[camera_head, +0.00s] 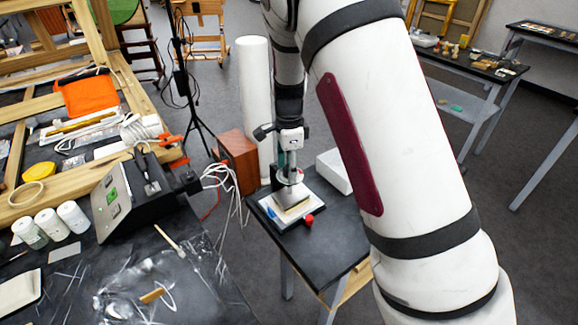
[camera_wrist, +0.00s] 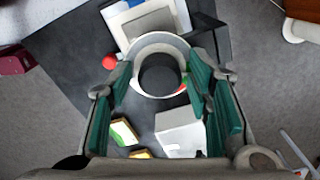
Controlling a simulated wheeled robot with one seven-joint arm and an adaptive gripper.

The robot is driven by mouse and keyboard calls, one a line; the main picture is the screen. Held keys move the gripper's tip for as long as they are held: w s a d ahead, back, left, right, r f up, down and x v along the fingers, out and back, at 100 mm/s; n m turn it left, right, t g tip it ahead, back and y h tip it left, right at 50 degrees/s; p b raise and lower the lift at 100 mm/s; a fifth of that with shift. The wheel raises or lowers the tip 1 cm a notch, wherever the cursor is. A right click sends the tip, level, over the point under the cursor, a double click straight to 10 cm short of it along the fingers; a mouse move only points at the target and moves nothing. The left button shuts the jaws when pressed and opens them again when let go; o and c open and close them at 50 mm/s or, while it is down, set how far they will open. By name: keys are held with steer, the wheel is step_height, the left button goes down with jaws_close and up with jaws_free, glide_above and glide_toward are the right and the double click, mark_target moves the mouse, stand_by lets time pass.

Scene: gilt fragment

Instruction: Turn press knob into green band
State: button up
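The press (camera_head: 292,204) stands on a small black table, with a pale base and a red ball at its front. In the wrist view, a round dark knob (camera_wrist: 159,76) sits inside a pale ring. A small red and green patch (camera_wrist: 184,84) shows on the ring's right side, partly hidden by a finger; the full green band and any pointer cannot be made out. My gripper (camera_wrist: 160,80) is open above the press, its green-padded fingers on either side of the knob with visible gaps. In the head view my gripper (camera_head: 289,162) hides much of the press top.
The red ball (camera_head: 309,220) sits at the press's front right. A white box (camera_head: 334,171) is beside the press on the black table (camera_head: 325,240). A white cylinder (camera_head: 255,95) and a brown box (camera_head: 238,160) stand behind. A cluttered bench fills the left.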

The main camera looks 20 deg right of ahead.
steer(key=shift+r, duration=0.1)
step_height(320, 180, up, 12)
stand_by(0.7)
steer(key=s+r+n+t+y, duration=0.1)
steer(key=s+r+n+t, duration=0.1)
steer(key=s+r+n, duration=0.8)
steer(key=s+r+n+t, duration=0.1)
steer(key=s+n, duration=0.3)
steer(key=s, duration=0.5)
steer(key=s+r+n+t+h, duration=0.1)
steer(key=s+n, duration=0.3)
steer(key=s, duration=0.6)
steer(key=shift+d+r+n+t, duration=0.15)
steer(key=shift+r+n+t, duration=0.2)
steer(key=shift+t, duration=0.45)
